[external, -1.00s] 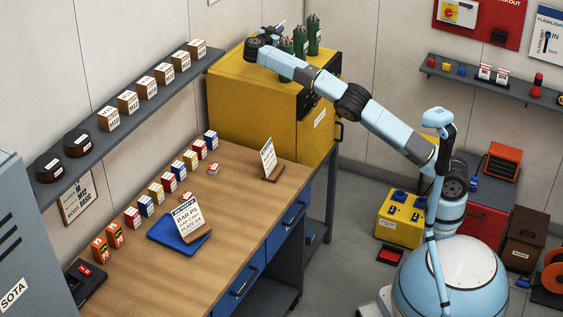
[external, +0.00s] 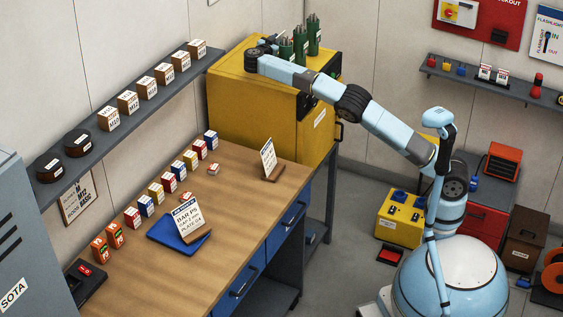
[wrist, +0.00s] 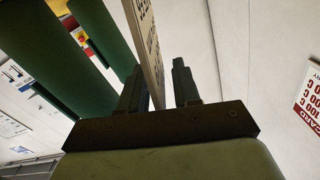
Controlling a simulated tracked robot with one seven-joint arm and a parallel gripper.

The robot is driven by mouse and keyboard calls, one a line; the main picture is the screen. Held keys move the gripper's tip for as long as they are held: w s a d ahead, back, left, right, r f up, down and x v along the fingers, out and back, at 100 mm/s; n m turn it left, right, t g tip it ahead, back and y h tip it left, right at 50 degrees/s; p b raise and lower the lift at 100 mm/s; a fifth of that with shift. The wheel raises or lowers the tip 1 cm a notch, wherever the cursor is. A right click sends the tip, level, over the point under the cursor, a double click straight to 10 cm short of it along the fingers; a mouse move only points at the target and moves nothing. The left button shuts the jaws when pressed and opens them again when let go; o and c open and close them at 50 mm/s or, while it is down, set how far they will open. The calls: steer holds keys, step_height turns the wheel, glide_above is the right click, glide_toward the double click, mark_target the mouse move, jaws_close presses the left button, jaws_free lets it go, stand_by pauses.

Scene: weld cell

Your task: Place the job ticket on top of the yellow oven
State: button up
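In the wrist view a pale card with dark print and a wood-coloured edge (wrist: 144,38), which looks like the job ticket, stands between the two fingers of my gripper (wrist: 159,82). It is close to the left finger, and a gap shows between it and the right finger, so the fingers look open around it. In the external view the yellow oven (external: 251,106) stands at the far end of the bench. My wrist is low over the oven's top. The ticket cannot be made out there, and whether it touches the top is unclear.
On the wooden bench (external: 240,200) are a card on a blue tray (external: 165,238), another standing card (external: 268,158) and small boxes. A wall shelf (external: 140,113) runs along the left.

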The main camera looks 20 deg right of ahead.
steer(key=v, duration=1.2)
stand_by(0.6)
